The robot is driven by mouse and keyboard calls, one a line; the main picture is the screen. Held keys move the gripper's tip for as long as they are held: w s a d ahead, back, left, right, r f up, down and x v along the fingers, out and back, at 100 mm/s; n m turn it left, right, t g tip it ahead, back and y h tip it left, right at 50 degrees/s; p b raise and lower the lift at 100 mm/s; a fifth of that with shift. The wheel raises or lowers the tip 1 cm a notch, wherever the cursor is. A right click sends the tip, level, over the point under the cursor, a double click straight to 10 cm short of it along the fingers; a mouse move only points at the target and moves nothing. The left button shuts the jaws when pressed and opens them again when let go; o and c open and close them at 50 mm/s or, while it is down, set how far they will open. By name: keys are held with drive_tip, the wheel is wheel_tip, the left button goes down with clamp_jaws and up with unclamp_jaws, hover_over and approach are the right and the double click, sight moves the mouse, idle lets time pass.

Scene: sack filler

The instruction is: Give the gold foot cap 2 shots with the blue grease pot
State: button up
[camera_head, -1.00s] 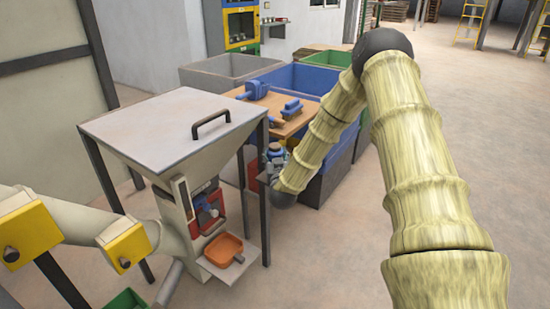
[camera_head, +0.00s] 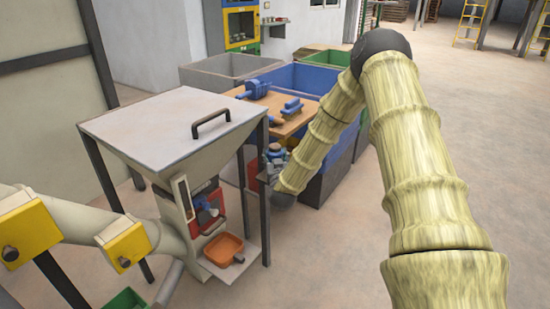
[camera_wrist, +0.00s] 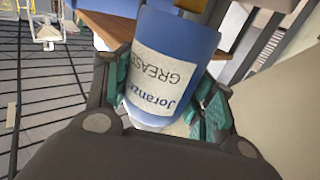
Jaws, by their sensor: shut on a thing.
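The blue grease pot (camera_wrist: 195,40), with a white label reading GREASE, fills the middle of the wrist view. My gripper (camera_wrist: 165,100) is shut around it, with a green-padded finger on each side. In the head view my gripper (camera_head: 275,165) is small and partly hidden by my arm, beside the right leg of the filler stand. I cannot make out the gold foot cap in either view.
The sack filler's grey hopper (camera_head: 175,125) stands left of my gripper, with an orange tray (camera_head: 223,250) low on its front. A wooden bench (camera_head: 290,122) with blue tools and several large bins (camera_head: 225,72) are behind. Open floor lies at right.

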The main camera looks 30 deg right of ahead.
sight(275, 146)
drive_tip(key=shift+f+b, duration=0.3)
drive_tip(key=shift+f, duration=0.25)
idle(0.5)
drive_tip(key=shift+r, duration=0.3)
drive_tip(key=shift+r+p, duration=0.6)
drive_tip(key=shift+p, duration=0.05)
idle(0.4)
drive_tip(key=shift+r+p, duration=1.65)
drive_tip(key=shift+r, duration=0.85)
